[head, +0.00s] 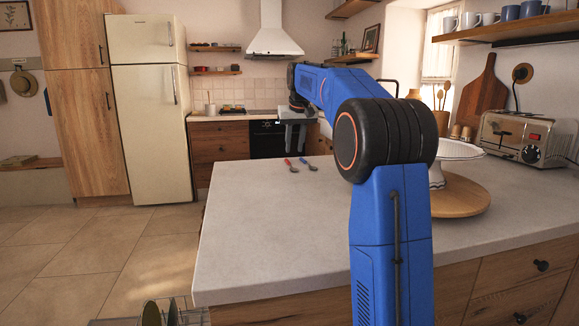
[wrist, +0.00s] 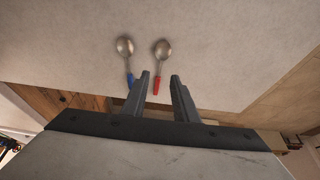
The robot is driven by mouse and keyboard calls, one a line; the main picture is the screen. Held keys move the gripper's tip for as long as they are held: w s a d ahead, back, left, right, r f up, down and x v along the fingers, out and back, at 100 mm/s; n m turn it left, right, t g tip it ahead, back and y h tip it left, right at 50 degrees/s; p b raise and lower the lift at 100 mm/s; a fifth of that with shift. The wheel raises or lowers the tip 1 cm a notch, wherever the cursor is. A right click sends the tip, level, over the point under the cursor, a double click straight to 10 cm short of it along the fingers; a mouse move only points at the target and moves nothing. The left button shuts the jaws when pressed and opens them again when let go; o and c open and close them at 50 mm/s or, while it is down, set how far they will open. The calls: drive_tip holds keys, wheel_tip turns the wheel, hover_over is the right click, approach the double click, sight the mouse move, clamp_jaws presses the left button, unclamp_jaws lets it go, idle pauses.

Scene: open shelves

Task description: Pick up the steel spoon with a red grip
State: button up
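The steel spoon with a red grip (wrist: 161,58) lies on the pale countertop in the wrist view, its red handle pointing toward my gripper. In the head view its red grip (head: 290,165) shows near the counter's far edge. A second steel spoon with a blue grip (wrist: 126,54) lies beside it, to the left in the wrist view and to the right in the head view (head: 309,165). My gripper (wrist: 159,76) is open and empty, with the red grip's end showing between the two fingers. In the head view my gripper (head: 293,134) appears above the spoons.
The countertop (head: 270,230) is clear around the spoons. At the right a round wooden board (head: 460,200) bears a white stand, with a toaster (head: 523,138) behind it. A stove (head: 268,140) stands beyond the counter.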

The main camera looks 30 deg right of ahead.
sight(292, 167)
drive_tip(key=shift+x, duration=3.7)
drive_tip(key=shift+w, duration=0.1)
clamp_jaws()
